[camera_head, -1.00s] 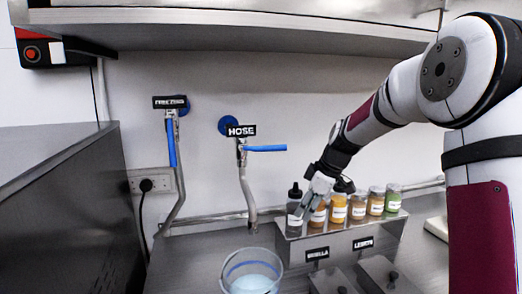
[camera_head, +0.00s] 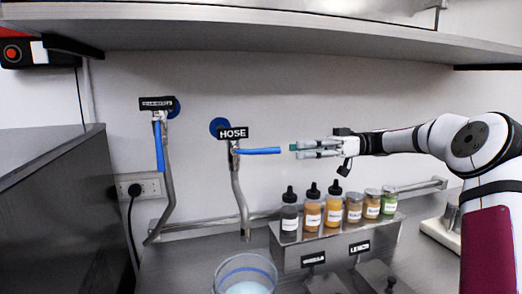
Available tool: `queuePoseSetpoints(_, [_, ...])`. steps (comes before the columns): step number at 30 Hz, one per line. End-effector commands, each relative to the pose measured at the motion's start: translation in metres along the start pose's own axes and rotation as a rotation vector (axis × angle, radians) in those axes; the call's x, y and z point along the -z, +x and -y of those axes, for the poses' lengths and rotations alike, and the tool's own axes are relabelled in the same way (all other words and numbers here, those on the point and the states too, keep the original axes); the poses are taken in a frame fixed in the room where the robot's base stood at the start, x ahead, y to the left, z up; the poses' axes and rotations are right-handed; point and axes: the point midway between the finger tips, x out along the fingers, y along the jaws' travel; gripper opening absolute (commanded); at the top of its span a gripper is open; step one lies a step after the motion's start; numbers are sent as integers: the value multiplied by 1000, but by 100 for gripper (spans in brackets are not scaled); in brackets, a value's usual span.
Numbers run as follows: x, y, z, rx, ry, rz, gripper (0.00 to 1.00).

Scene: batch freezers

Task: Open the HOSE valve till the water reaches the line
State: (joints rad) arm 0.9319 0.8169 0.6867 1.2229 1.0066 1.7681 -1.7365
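The HOSE valve has a blue lever handle (camera_head: 259,151) that points to the right, nearly level, beside the black HOSE sign (camera_head: 233,133). Its grey hose (camera_head: 240,198) hangs down to an end above the clear container (camera_head: 246,258). The container has a blue line (camera_head: 246,270) around its wall, and pale water (camera_head: 248,288) shows below that line. The container's bottom is cut off by the frame. I see no stream from the hose.
Another valve with a hanging blue lever (camera_head: 159,146) is on the left. Several bottles and jars stand on a steel rack (camera_head: 310,253) below my arm. A steel shelf (camera_head: 250,38) hangs above. A dark steel cabinet (camera_head: 60,220) stands at left.

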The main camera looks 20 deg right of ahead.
Motion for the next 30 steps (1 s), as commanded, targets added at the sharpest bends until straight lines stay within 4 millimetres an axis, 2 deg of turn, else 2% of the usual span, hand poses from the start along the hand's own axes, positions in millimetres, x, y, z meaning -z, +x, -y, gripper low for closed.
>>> queuePoseSetpoints(9, [1, 64, 2, 2, 3, 3, 33])
queuePoseSetpoints(15, [0, 94, 1, 0, 2, 2, 33])
queuePoseSetpoints(21, [0, 109, 0, -2, 2, 3, 33])
queuePoseSetpoints(30, [-1, 110, 0, -2, 2, 3, 33])
